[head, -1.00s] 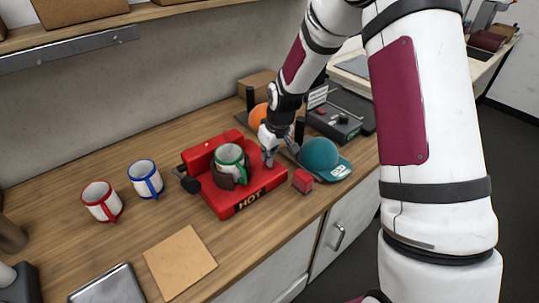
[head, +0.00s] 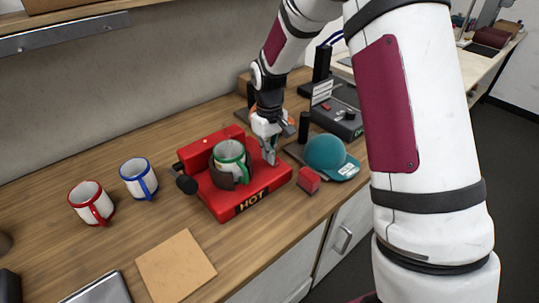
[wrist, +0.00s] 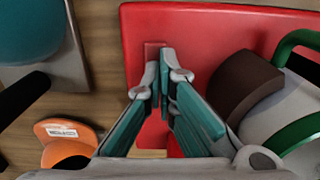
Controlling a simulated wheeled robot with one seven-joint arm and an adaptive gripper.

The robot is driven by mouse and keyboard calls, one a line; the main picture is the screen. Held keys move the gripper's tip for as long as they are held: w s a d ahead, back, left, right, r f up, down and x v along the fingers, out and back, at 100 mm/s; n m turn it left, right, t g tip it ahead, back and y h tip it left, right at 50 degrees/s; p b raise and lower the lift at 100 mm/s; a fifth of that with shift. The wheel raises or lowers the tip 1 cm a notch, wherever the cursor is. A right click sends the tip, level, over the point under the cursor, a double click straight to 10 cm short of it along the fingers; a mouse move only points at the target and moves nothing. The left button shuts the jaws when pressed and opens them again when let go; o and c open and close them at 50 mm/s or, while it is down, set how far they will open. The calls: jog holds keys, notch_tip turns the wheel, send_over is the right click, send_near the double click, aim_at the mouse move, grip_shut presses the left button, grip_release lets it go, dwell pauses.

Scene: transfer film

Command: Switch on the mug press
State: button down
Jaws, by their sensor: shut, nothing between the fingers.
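The red mug press (head: 245,200), marked HOT on its front, stands on the wooden counter. A white mug with a green rim and handle (head: 230,152) sits in its dark cradle. A black knob (head: 187,185) sticks out at its left end. My gripper (head: 270,158) points down at the press's right end, right of the mug. In the wrist view my gripper (wrist: 163,72) has its fingertips together and empty, over a small darker red part (wrist: 153,50) at the press edge. Whether they touch it, and the switch's state, I cannot tell.
A red-rimmed mug (head: 91,203) and a blue-rimmed mug (head: 139,179) stand left of the press. A small red block (head: 308,180) and a teal cap (head: 325,152) are close on the right. A brown square sheet (head: 175,265) lies in front.

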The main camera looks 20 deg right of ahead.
jog(key=shift+w+a+f, duration=0.25)
jog(key=shift+f, duration=0.2)
dwell(0.6)
jog(key=shift+s, duration=0.1)
jog(key=shift+s+d+f+p, duration=0.1)
jog(key=shift+s+d+p, duration=0.25)
jog(key=shift+s, duration=0.3)
jog(key=s+r+t, duration=0.1)
jog(key=s+r, duration=0.1)
jog(key=r, duration=0.8)
jog(key=s+r, duration=0.2)
jog(key=r, duration=0.8)
jog(key=s+r+m+t, duration=0.2)
jog(key=s, duration=1)
jog(key=s+r+m+t, duration=0.2)
jog(key=s+r, duration=0.1)
jog(key=s, duration=0.9)
jog(key=shift+d+r, duration=0.25)
jog(key=shift+d, duration=0.15)
